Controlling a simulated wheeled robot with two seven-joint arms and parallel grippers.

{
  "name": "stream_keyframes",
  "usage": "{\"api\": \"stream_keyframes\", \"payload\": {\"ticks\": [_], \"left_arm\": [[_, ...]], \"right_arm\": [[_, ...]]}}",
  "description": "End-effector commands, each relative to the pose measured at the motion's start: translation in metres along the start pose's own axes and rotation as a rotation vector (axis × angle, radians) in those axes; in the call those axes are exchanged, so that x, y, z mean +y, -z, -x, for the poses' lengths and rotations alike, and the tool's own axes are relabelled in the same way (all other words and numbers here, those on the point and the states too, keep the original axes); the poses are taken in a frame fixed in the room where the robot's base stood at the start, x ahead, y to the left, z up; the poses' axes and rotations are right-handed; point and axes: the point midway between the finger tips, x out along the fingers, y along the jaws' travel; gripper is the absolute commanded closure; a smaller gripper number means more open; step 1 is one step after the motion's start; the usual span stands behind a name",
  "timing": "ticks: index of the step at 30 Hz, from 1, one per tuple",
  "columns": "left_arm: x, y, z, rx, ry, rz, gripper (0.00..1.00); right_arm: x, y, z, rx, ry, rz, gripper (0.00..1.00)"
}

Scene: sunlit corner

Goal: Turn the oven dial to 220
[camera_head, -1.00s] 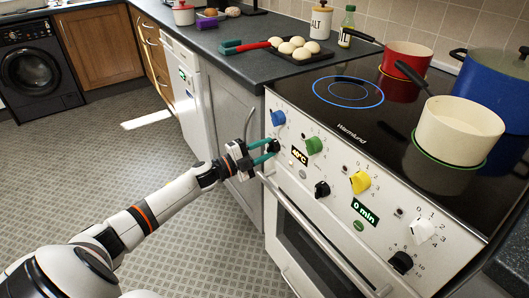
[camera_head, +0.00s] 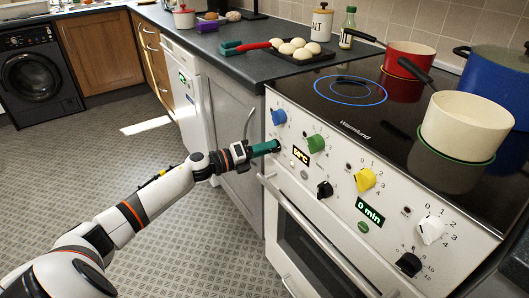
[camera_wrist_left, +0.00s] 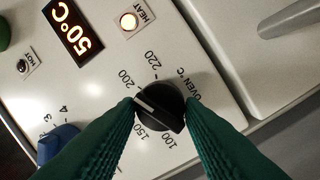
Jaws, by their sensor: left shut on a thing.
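The black oven dial (camera_wrist_left: 163,106) sits between my left gripper's two green fingertips in the left wrist view. Its white mark points left, roughly between the printed 150 and 200; the left fingertip partly hides that edge. The 220 label (camera_wrist_left: 152,58) is further round, above 200. My left gripper (camera_head: 272,147) is shut on the dial at the upper left of the oven panel in the head view, where its fingers mostly hide the dial. My right gripper is not in view.
Blue (camera_head: 279,117), green (camera_head: 316,143) and yellow (camera_head: 365,180) knobs are close by on the panel. The oven door handle (camera_head: 310,235) runs below. A cream pot (camera_head: 465,125) and a red pot (camera_head: 410,60) stand on the hob. The floor to the left is clear.

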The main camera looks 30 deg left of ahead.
Motion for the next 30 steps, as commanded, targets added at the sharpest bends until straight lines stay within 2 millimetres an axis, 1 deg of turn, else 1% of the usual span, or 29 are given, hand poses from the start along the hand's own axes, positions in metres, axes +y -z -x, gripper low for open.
{"api": "stream_keyframes", "payload": {"ticks": [1, 5, 6, 9, 15, 22, 25, 30], "left_arm": [[-0.003, -0.004, 0.000, -0.010, 0.007, -0.044, 0.88], [-0.003, -0.004, 0.000, -0.019, 0.020, -0.167, 0.88], [-0.003, -0.004, 0.000, -0.022, 0.024, -0.204, 0.88], [-0.002, -0.004, 0.000, -0.029, 0.033, -0.299, 0.88], [-0.001, -0.004, 0.000, -0.043, 0.051, -0.475, 0.88], [0.000, -0.003, 0.000, -0.055, 0.069, -0.639, 0.88], [0.001, -0.003, 0.000, -0.059, 0.074, -0.691, 0.88], [0.001, -0.003, 0.000, -0.063, 0.081, -0.753, 0.88]], "right_arm": [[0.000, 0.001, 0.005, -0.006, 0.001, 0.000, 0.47], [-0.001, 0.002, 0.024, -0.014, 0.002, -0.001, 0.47], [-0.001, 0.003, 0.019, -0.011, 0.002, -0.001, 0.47], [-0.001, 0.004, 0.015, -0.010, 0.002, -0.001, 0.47], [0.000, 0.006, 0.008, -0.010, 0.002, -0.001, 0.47], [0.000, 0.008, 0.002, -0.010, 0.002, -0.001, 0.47], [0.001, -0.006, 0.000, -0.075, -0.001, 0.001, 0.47], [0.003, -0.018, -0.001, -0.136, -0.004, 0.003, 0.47]]}}
